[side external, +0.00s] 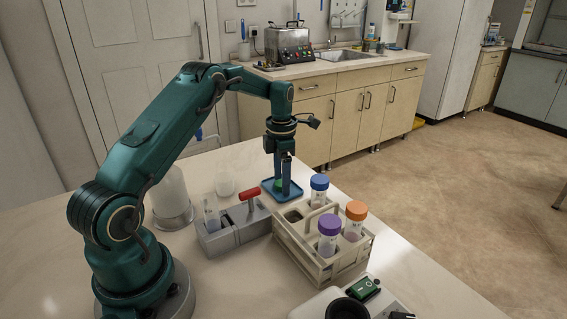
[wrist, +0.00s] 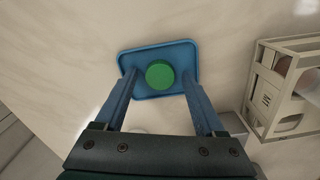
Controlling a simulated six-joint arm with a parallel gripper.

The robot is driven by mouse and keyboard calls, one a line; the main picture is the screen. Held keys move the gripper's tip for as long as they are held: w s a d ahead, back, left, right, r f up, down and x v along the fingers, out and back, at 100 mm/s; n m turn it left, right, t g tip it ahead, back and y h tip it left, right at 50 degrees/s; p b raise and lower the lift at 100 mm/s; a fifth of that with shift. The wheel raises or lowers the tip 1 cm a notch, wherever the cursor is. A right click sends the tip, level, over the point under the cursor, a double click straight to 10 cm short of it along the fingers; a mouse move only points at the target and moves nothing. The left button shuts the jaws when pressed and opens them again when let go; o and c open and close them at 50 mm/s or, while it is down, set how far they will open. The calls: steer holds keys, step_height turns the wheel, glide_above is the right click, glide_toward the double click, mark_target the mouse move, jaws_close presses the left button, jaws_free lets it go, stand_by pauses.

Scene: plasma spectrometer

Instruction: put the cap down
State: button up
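The green cap (wrist: 160,74) lies on the blue tray (wrist: 150,94) in the wrist view. In the side external view the cap (side external: 279,184) is a small green patch, partly hidden by a finger, on the tray (side external: 268,191). My gripper (side external: 283,188) points straight down over the tray. In the wrist view its two fingers (wrist: 160,72) are spread on either side of the cap, with a gap on both sides. The gripper is open and holds nothing. I cannot tell whether the fingertips touch the tray.
A beige rack (side external: 318,262) right of the tray holds tubes with blue (side external: 319,182), orange (side external: 356,210) and purple (side external: 328,225) caps. A clear beaker (side external: 226,184) is to the left.

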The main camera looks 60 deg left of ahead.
step_height(320, 180, up, 12)
steer(key=s+d+r+m+t, duration=0.2)
steer(key=d+r+m, duration=0.5)
steer(key=m, duration=0.2)
steer(key=s+d+f+m+t, duration=0.1)
steer(key=s+d+f+m, duration=0.1)
steer(key=s+d+m, duration=0.4)
steer(key=s+d+f+m+t, duration=0.2)
steer(key=s+d+m, duration=0.4)
steer(key=s+m, duration=0.5)
steer(key=shift+s+d+m+t, duration=0.3)
steer(key=shift+s+m, duration=0.05)
steer(key=shift+m, duration=3.15)
